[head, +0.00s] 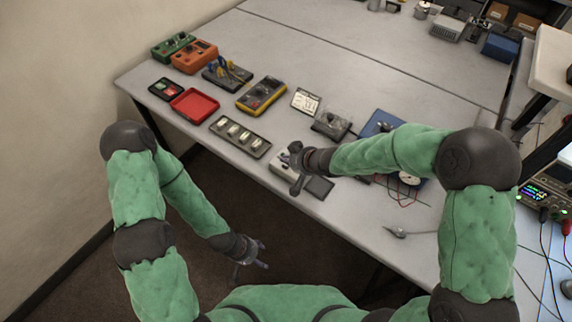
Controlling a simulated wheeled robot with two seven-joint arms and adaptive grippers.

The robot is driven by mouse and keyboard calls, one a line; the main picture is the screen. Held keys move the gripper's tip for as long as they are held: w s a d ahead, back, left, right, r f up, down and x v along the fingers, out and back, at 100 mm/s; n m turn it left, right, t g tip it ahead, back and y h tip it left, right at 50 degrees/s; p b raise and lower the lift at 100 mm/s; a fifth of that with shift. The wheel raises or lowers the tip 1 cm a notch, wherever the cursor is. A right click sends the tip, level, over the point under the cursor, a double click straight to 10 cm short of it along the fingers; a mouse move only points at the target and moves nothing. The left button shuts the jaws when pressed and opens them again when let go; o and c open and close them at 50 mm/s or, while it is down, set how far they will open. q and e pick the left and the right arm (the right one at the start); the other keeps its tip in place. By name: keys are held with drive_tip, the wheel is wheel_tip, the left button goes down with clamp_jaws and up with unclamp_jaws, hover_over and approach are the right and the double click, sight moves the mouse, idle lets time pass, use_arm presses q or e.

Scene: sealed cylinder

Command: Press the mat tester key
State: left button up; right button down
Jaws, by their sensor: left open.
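My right gripper (293,170) is over the front edge of the bench, above a small pale device (280,162) that it partly covers. Its fingers point down and left; whether they are open or shut, or touch the device, is not clear. A dark flat plate (319,187) lies beside the device. A blue mat (374,123) is partly behind my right forearm, and a round white dial (409,178) with red and black leads is near it. I cannot tell which item is the mat tester, and no key can be made out. My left gripper (262,254) is open and empty, below the bench edge.
On the bench (330,75) are a tray of several pale parts (240,135), a red tray (194,105), a yellow-framed meter (262,95), an orange box (194,57) and a clear-topped block (331,124). A probe (398,232) lies at front right. The bench's back half is mostly clear.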

sight(288, 167)
drive_tip(key=shift+f, duration=0.15)
idle(0.4)
drive_tip(key=shift+f, duration=0.25)
drive_tip(key=shift+f+b, duration=0.35)
drive_tip(key=shift+b, duration=0.15)
idle(0.6)
drive_tip(key=shift+r, duration=0.1)
drive_tip(key=shift+r+p, duration=0.7)
drive_tip(key=shift+p, duration=0.2)
wheel_tip(288, 167, up, 5)
drive_tip(key=p, duration=0.5)
idle(0.3)
